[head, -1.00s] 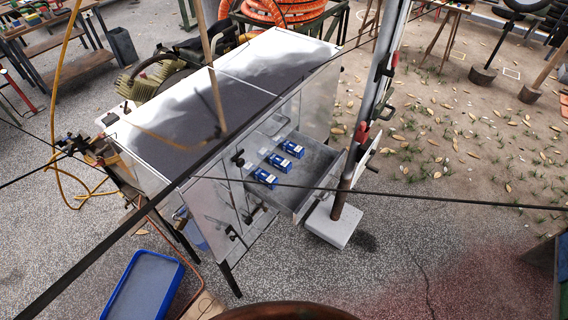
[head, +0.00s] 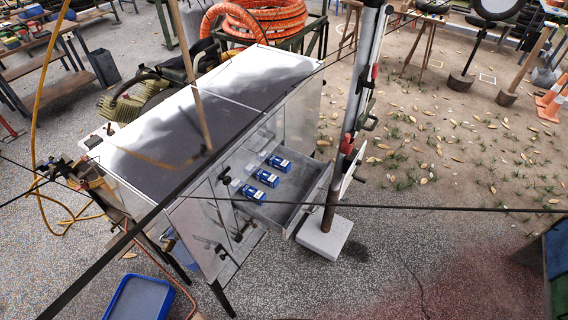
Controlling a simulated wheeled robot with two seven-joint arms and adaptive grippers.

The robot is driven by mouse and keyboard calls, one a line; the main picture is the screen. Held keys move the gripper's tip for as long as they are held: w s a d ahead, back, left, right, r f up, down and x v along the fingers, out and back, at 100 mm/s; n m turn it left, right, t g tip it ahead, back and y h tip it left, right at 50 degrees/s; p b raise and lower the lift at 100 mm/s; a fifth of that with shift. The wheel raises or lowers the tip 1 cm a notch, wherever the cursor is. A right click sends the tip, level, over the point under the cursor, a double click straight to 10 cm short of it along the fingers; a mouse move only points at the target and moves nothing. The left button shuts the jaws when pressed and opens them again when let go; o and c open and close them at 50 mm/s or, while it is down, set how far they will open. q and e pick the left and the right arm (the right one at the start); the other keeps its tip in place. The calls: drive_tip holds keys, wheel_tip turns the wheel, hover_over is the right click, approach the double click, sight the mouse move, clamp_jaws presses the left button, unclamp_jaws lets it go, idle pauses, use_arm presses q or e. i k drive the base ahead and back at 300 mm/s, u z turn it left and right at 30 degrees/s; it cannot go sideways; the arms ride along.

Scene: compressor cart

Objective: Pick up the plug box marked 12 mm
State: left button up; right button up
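Three small blue-and-white boxes lie in a row in an open grey drawer (head: 290,214) of the metal cart (head: 165,135). One box (head: 280,163) is at the far end of the row, one (head: 267,178) in the middle and one (head: 253,193) at the near end. Their markings are too small to read, so I cannot tell which is 12 mm. Neither of my grippers shows in the head view.
A post on a pale block (head: 325,238) stands close to the drawer's right side. Thin dark lines cross the view in front of the cart. A blue tray (head: 140,299) lies at the bottom left. An orange hose coil (head: 262,18) is behind the cart.

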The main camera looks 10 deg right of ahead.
sight(250, 193)
drive_tip(key=u, duration=0.5)
drive_tip(key=k, duration=1.1)
drive_tip(key=u, duration=0.25)
drive_tip(key=i, duration=0.6)
drive_tip(key=u, duration=0.25)
